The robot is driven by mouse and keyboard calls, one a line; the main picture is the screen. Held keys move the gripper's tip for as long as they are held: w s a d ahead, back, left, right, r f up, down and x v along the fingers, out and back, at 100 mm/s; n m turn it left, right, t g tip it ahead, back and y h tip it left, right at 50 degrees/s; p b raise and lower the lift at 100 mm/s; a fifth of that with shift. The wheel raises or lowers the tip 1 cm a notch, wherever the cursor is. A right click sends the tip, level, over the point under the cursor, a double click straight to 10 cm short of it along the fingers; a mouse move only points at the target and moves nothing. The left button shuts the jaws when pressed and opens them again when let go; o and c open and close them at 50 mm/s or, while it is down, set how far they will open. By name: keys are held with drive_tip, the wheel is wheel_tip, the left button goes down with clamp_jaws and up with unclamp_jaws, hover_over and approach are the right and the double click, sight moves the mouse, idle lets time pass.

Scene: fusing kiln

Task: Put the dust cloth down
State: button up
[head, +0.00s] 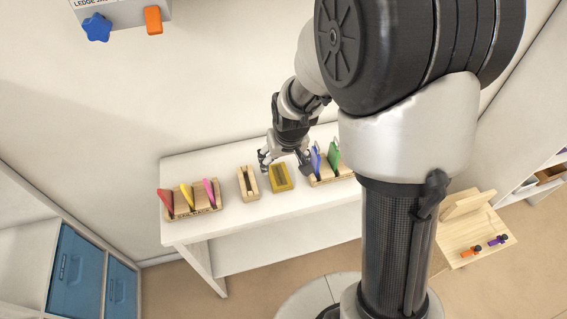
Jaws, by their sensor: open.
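A small mustard-yellow item (281,178) lies on the white table, just below my gripper in the picture; it may be the dust cloth, but it is too small to be sure. My gripper (285,164) is open above the table, its fingers spread beside and over the far end of the yellow item. I see nothing held between the fingers. Whether the fingers touch the yellow item cannot be told.
The white table (190,236) also carries a slotted wooden block (248,183), a left rack (195,213) with pink and yellow pieces, and a right rack (335,178) with blue and green pieces. A wooden stand (470,225) is at right. Blue bins (75,268) are lower left.

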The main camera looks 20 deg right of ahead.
drive_tip(key=s+r, duration=0.9)
drive_tip(key=s, duration=0.3)
drive_tip(key=s+r+t, duration=0.1)
drive_tip(key=s+r, duration=0.9)
drive_tip(key=s, duration=0.1)
drive_tip(key=shift+s, duration=0.4)
drive_tip(key=shift+a+f+b, duration=0.1)
drive_tip(key=shift+f+b, duration=0.6)
drive_tip(key=shift+f, duration=0.05)
drive_tip(key=shift+o, duration=0.6)
